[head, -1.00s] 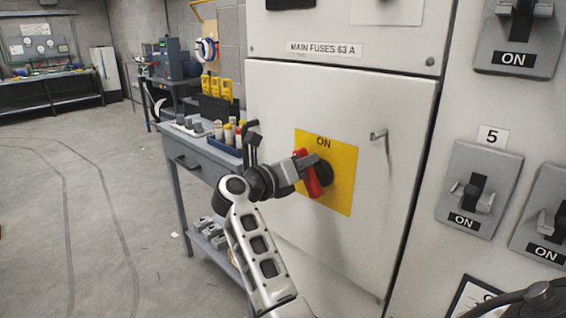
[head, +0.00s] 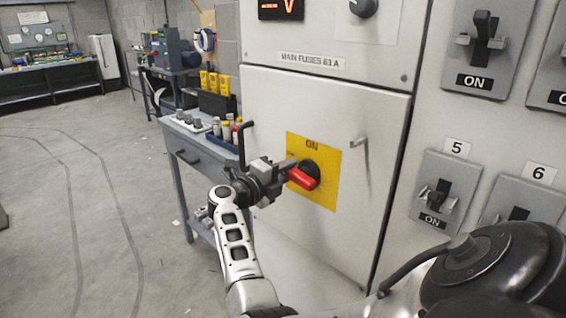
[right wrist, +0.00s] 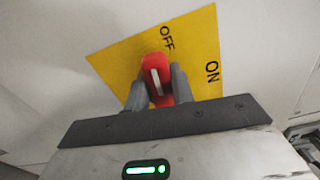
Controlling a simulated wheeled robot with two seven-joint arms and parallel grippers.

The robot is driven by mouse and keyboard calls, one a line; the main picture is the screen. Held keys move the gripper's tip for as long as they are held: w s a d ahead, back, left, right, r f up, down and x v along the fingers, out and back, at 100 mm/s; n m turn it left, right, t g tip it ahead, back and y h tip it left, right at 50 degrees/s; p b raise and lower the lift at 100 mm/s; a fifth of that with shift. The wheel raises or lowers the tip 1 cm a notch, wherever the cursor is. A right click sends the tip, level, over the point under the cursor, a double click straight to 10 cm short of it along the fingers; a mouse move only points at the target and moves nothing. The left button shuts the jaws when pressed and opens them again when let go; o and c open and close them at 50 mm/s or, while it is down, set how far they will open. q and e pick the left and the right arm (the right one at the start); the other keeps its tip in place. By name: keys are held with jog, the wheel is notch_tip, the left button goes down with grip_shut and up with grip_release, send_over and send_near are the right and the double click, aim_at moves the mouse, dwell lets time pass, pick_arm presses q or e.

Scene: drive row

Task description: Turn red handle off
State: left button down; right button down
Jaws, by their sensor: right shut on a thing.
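The red handle (head: 303,180) sits on a dark round hub on the yellow plate (head: 325,196) of the grey-white cabinet door. In the head view it lies slanted, nearer level than upright, with the ON mark above it. My right gripper (head: 288,171) reaches it from the left and is shut on it. In the right wrist view the red handle (right wrist: 155,66) stands between the two grey fingers (right wrist: 157,84). Its white line points roughly toward the OFF mark, and ON is to the right. The fingers partly hide the handle's sides. My left gripper is not in view.
Grey switches marked ON, such as switch 5 (head: 444,190), are farther right. A grey workbench (head: 190,155) with small parts stands left of the cabinet. The floor at left is open.

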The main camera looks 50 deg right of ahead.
pick_arm(q)
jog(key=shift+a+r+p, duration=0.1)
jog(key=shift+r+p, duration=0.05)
jog(key=shift+p, duration=0.2)
pick_arm(e)
jog(key=shift+f+n, duration=0.15)
jog(key=shift+n, duration=0.65)
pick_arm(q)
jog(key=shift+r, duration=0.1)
pick_arm(e)
jog(key=shift+f, duration=0.1)
jog(key=c, duration=1.2)
grip_release()
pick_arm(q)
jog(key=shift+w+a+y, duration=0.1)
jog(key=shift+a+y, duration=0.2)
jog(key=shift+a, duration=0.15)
pick_arm(e)
jog(key=w+a, duration=0.1)
jog(key=a, duration=1.5)
jog(key=shift+w+d, duration=0.1)
jog(key=shift+d, duration=0.05)
